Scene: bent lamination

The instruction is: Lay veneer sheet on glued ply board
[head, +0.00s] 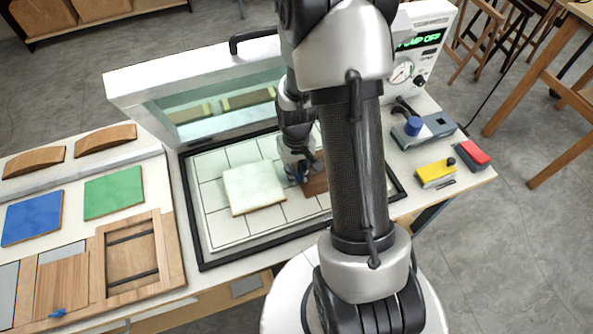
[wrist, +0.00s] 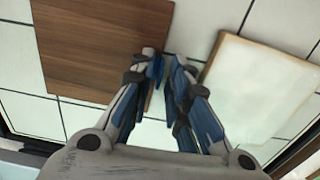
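The brown veneer sheet (wrist: 85,45) lies flat on the white tiled bed in the wrist view; in the head view only part of it (head: 317,185) shows beside my arm. The pale, glue-coated ply board (head: 254,187) lies on the bed to its left, and it shows at the right in the wrist view (wrist: 262,88). My gripper (wrist: 164,64) is at the veneer's edge facing the board. One finger overlaps the veneer, the other is beyond its edge. A narrow gap shows between the fingers. I cannot tell whether they touch the sheet.
The press bed has a black frame (head: 196,225), with a raised lid (head: 200,78) behind it. Blue (head: 32,218) and green (head: 113,192) boards and wooden forms lie at the left. A control box (head: 415,60), a yellow block (head: 436,174) and a red block (head: 473,154) are at the right.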

